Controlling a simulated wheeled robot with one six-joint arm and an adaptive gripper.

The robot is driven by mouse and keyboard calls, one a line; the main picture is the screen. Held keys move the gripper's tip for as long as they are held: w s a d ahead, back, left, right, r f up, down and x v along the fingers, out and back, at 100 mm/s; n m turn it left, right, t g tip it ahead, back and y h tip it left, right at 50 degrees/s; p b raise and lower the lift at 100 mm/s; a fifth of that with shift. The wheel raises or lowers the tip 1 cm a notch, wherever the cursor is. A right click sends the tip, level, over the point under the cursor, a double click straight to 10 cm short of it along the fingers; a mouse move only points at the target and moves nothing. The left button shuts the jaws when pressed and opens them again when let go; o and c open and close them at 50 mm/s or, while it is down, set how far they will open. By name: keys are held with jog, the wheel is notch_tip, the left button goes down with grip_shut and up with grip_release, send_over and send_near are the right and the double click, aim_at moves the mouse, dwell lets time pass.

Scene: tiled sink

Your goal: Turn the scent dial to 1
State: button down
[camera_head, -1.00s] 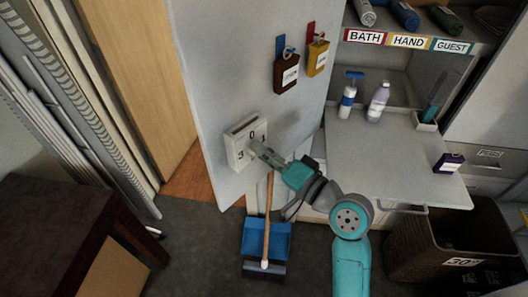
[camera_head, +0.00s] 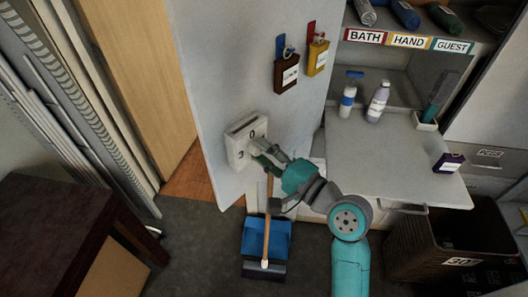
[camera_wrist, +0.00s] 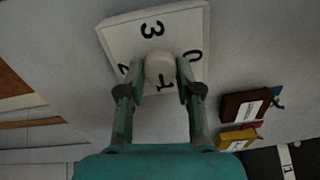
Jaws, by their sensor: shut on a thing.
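The scent dial (camera_head: 241,140) is a white square plate with dark numerals and a central knob, mounted on a grey upright panel. In the wrist view, the pale round knob (camera_wrist: 159,69) sits between my two fingertips. My gripper (camera_head: 258,150) is shut on it, with a finger on each side; it also shows in the wrist view (camera_wrist: 160,90). There, a 3 is above the knob, a 0 to its right, a 1 below, and a partly hidden 2 at left. I cannot tell which number is selected. The gripper hides the plate's lower right in the head view.
A brown tag (camera_head: 286,76) and a yellow tag (camera_head: 318,58) hang on the panel. A shelf with bottles (camera_head: 378,102) stands at right. A blue dustpan (camera_head: 254,238) and wooden-handled brush are below my arm.

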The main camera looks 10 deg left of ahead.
dwell(0.3)
jog(key=c, duration=0.8)
grip_release()
jog(key=shift+o, duration=0.2)
jog(key=shift+d, duration=0.1)
jog(key=v, duration=1.2)
jog(key=shift+f, duration=0.15)
